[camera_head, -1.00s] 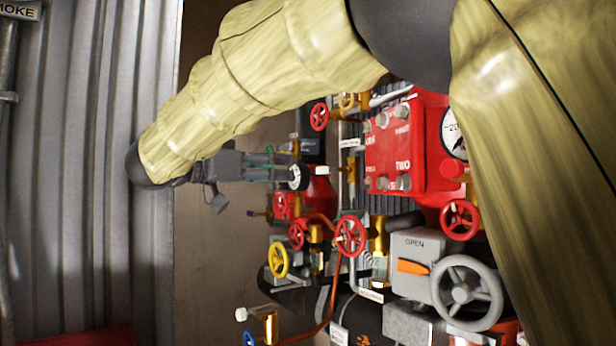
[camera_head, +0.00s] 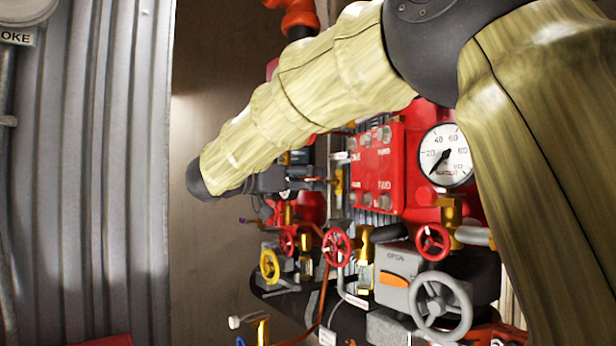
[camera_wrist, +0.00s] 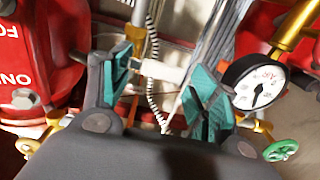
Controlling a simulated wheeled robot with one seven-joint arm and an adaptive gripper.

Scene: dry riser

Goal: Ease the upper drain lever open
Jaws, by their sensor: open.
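The upper drain lever, a pale handle (camera_wrist: 165,70), shows in the wrist view between the teal pads of my gripper (camera_wrist: 163,84). The jaws are apart, one pad on each side of the handle; I cannot tell whether either touches it. In the head view my gripper (camera_head: 312,179) points right at an upright brass valve body (camera_head: 338,186) beside the red box. The lever is mostly hidden there by the fingers.
A red box (camera_head: 376,175) and pressure gauge (camera_head: 446,155) stand right of the gripper. Red handwheels (camera_head: 337,246), a yellow handwheel (camera_head: 270,266) and a grey handwheel (camera_head: 440,305) lie below. A small gauge (camera_wrist: 255,82) is close to the right finger.

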